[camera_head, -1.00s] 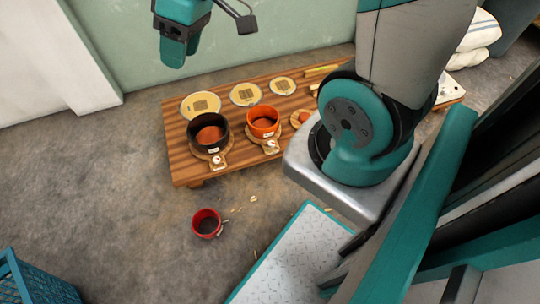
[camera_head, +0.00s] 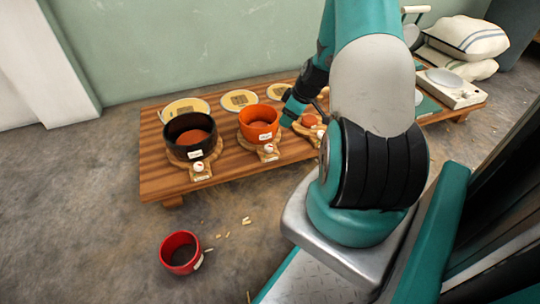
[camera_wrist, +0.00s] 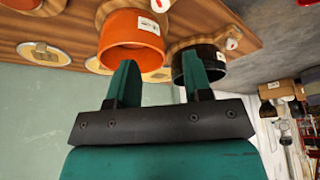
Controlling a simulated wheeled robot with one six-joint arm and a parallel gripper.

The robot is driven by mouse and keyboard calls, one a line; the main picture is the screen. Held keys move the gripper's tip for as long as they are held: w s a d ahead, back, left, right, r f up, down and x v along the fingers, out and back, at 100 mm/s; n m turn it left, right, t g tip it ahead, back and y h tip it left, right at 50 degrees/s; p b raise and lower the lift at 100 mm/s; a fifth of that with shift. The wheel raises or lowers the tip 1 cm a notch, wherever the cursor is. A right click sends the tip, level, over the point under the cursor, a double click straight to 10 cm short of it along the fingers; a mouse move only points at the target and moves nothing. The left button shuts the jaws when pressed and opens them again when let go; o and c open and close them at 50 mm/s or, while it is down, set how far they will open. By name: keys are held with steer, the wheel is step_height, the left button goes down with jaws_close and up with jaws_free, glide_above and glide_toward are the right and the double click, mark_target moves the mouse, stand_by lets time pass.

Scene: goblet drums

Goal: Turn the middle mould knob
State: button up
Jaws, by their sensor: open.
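The middle mould is an orange pot (camera_head: 259,121) on a round wooden board on the low bench. Its knob (camera_head: 268,149), white with a red mark, sits on a small tab at the board's front. In the wrist view the orange pot (camera_wrist: 132,38) is just beyond my left finger, and its knob (camera_wrist: 160,5) is at the top edge. My gripper (camera_wrist: 160,66) is open and empty. In the head view it hangs just right of the orange pot, partly hidden by my arm. I cannot tell whether it touches the pot.
A black pot (camera_head: 191,136) with its own knob (camera_head: 199,168) stands to the left. A terracotta mound (camera_head: 310,120) is to the right, partly hidden. Round yellowish discs line the bench (camera_head: 150,186) behind. A red pot (camera_head: 180,252) sits on the floor, with scraps nearby.

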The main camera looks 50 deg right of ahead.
mark_target(270, 146)
steer(key=b+x, duration=0.9)
steer(key=x, duration=0.8)
steer(key=shift+w, duration=0.15)
steer(key=c, duration=0.6)
steer(key=shift+a, duration=0.1)
steer(key=shift+c, duration=0.2)
